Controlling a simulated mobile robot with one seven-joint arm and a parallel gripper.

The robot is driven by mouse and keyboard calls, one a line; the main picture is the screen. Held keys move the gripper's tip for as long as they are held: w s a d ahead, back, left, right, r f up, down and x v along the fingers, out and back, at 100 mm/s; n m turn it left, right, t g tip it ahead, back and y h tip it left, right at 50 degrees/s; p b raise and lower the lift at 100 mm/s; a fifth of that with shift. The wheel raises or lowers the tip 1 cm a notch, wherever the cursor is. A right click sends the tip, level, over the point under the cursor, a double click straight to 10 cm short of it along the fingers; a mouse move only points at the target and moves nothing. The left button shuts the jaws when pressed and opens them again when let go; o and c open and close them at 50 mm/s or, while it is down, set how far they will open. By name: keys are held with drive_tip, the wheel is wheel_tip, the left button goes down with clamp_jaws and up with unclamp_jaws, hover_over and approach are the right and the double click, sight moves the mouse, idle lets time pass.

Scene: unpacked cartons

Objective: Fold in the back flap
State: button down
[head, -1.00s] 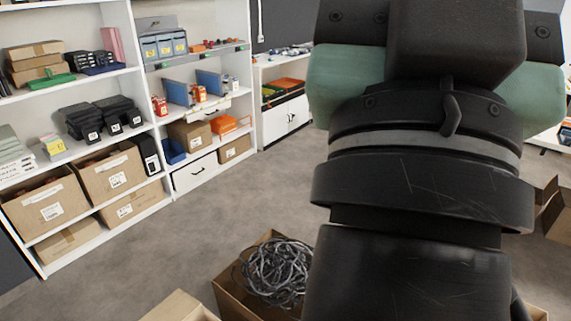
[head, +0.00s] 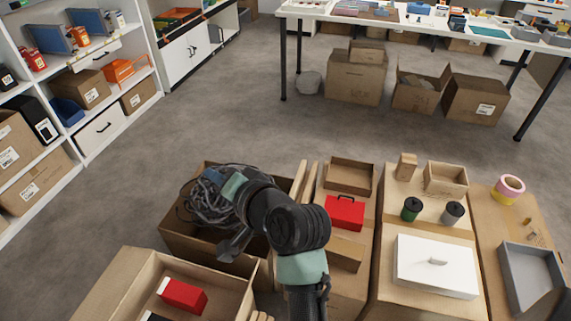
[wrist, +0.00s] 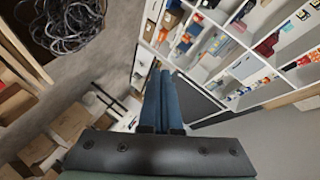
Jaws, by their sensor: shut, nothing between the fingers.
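My gripper (wrist: 164,98) shows in the wrist view with its two long dark blue fingers side by side, shut and empty. It points toward the shelves, above the floor. In the head view my arm reaches over the right part of an open carton (head: 172,238) holding a tangle of grey cables (head: 212,198). The cables also show at the upper left of the wrist view (wrist: 68,22). In front stands another open carton (head: 112,283) with a red box (head: 182,294) inside. I cannot tell which flap is the back flap; my arm hides part of the cable carton.
White shelves (head: 110,118) stand at the left. Right of the cable carton are several cartons bearing a red case (head: 345,212), a white box (head: 437,266) and a grey tray (head: 532,277).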

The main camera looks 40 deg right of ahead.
drive_tip(key=s+f+m+g+y+b, duration=0.1)
drive_tip(key=s+f+m+b, duration=0.2)
drive_tip(key=f, duration=0.6)
drive_tip(key=s+d+f+m+g+y+b, duration=0.1)
drive_tip(key=s+f+m+y, duration=0.3)
drive_tip(key=f, duration=0.6)
drive_tip(key=s+f+m+g+h+b, duration=0.1)
drive_tip(key=s+f+g+b, duration=0.1)
drive_tip(key=s+f, duration=0.55)
drive_tip(key=s+a+f+m+t+y+b, duration=0.2)
drive_tip(key=s+a+f+m+y+b, duration=0.1)
drive_tip(key=s+f+m, duration=0.6)
wheel_tip(320, 180, down, 4)
drive_tip(key=shift+s+a+r+y+b, duration=0.15)
drive_tip(key=shift+s+a+y+b, duration=0.25)
drive_tip(key=shift+s+a+b, duration=0.35)
drive_tip(key=shift+d, duration=0.1)
